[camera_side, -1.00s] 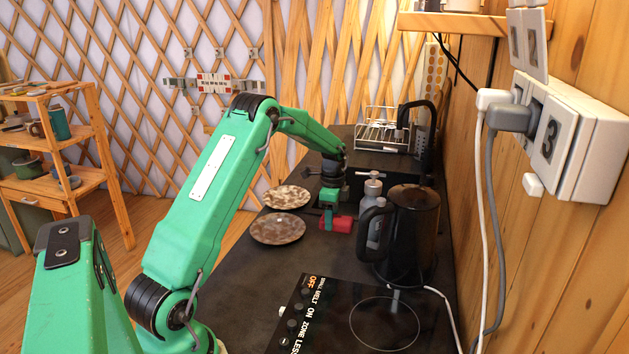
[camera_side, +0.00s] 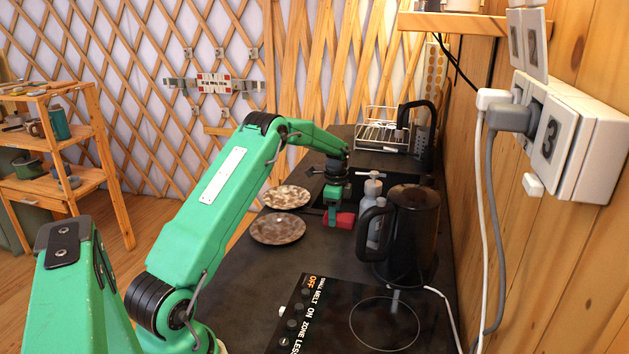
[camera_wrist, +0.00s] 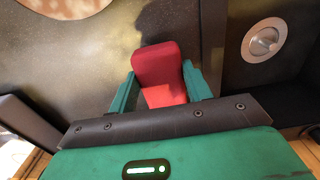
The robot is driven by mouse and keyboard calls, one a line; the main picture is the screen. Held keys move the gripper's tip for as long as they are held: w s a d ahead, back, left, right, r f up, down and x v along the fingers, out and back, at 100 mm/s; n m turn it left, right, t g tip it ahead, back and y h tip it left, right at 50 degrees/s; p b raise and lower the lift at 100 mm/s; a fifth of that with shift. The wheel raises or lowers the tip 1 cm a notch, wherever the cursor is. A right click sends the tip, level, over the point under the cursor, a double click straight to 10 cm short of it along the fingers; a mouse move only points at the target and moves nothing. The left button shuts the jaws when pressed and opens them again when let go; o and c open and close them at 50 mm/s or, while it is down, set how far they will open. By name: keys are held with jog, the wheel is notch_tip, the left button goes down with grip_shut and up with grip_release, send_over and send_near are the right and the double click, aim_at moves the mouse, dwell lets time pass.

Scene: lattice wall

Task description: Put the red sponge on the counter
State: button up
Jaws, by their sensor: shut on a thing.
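The red sponge (camera_wrist: 159,66) sits between the two green fingers of my gripper (camera_wrist: 160,84) in the wrist view. In the side view my gripper (camera_side: 335,208) points down at the dark counter (camera_side: 262,262), with the red sponge (camera_side: 345,220) at its fingertips. The gripper is shut on the sponge. The sponge is at or just above the counter top; I cannot tell whether it touches. The fingers hide part of the sponge in the side view.
Two speckled plates (camera_side: 278,229) lie left of the gripper. Bottles (camera_side: 372,190) and a black kettle (camera_side: 412,232) stand close on the right. The sink, with a drain (camera_wrist: 264,40), is near the gripper. A cooktop (camera_side: 352,318) is in front, a dish rack (camera_side: 383,130) behind.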

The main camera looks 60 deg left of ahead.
jog(key=shift+f, duration=0.95)
jog(key=shift+f, duration=0.1)
jog(key=o, duration=1)
jog(key=shift+o, duration=0.2)
notch_tip(320, 180, up, 12)
jog(key=shift+r, duration=0.2)
